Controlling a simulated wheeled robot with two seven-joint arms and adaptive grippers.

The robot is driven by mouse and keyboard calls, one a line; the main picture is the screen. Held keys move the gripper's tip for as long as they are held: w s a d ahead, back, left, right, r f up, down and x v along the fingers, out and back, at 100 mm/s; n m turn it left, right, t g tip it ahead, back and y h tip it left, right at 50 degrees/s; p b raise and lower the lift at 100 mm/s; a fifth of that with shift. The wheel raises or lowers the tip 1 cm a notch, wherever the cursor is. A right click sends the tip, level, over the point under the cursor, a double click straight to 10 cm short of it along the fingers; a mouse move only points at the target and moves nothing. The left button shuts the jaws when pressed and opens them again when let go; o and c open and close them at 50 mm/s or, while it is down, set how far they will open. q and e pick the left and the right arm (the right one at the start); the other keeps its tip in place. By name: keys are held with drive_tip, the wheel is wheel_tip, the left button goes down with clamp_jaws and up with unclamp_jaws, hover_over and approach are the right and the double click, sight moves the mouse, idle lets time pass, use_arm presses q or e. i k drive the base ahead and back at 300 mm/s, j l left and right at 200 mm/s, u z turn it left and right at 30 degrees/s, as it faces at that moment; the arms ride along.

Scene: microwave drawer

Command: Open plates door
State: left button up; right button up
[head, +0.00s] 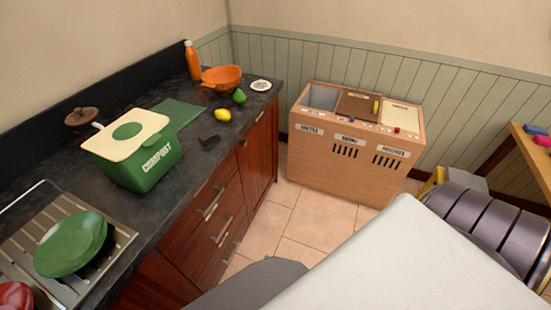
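No door in view can be read as marked for plates. The dark red-brown wooden cabinet (190,243) runs under the counter on the left side of the head view. Shut door panels (265,148) with small handles are at its far end. Nearer to me is a stack of shut drawers (203,222) with silver bar handles (211,203). A green plate (71,244) sits on the metal drying rack (110,245) at the lower left. Neither of my grippers shows in this view.
The dark counter (195,172) holds a green compost bin (150,165), an orange colander (222,78), an orange bottle (192,62) and fruit. A wooden sorting bin (345,165) stands at the back. The tiled floor (290,222) between is clear. A wooden table (533,153) is at right.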

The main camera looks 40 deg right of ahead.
sight(256, 150)
drive_tip(key=l+z, duration=0.1)
drive_tip(key=z, duration=0.35)
drive_tip(key=l+z, duration=0.15)
drive_tip(key=z, duration=0.3)
